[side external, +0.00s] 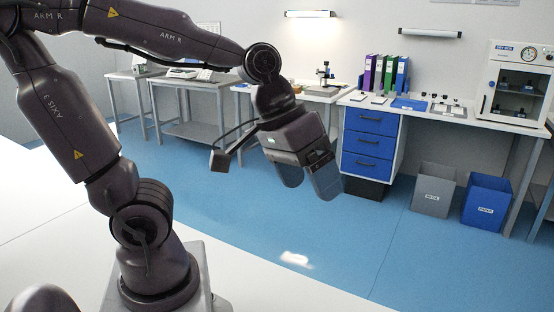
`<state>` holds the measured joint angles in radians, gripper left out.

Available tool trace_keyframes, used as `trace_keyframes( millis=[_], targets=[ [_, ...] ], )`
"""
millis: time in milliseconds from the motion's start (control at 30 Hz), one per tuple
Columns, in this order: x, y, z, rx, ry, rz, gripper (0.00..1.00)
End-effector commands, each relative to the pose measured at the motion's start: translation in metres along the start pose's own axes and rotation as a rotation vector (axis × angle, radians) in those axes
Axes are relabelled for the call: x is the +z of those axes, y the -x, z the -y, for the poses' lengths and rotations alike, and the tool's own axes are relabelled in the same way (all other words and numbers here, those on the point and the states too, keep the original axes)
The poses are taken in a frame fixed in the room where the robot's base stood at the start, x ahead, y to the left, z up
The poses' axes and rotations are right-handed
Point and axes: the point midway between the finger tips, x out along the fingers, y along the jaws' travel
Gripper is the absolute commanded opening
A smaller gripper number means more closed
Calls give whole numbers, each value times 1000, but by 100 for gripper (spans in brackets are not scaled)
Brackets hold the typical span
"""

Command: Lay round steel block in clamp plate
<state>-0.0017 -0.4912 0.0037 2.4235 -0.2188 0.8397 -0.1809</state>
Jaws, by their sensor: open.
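My gripper (309,180) hangs in the middle of the side external view, high above the blue floor. I cannot make out a round steel block or a clamp plate. Small dark and metallic items (447,108) lie on the far white bench, too small to identify. My gripper is well apart from them in the picture.
A white surface (50,225) spreads around my base. The far bench (440,117) carries coloured binders (386,74), a blue tray (409,104) and a white glass-fronted cabinet (517,83). Grey (433,190) and blue (486,202) bins stand below. The floor (300,235) between is clear.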

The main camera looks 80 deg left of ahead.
Motion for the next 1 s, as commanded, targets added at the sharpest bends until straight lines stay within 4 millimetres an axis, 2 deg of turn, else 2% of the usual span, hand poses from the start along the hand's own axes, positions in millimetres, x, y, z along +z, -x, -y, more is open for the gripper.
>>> trace_keyframes(
  millis=[33, 100, 300, 1000],
  targets=[
    [6, 12, 6, -26, -90, -44, 84],
    [12, 24, 15, -70, -196, -84, 84],
    [21, 37, 29, -140, -337, -133, 84],
    [21, 38, 29, -142, -342, -135, 84]
  ],
)
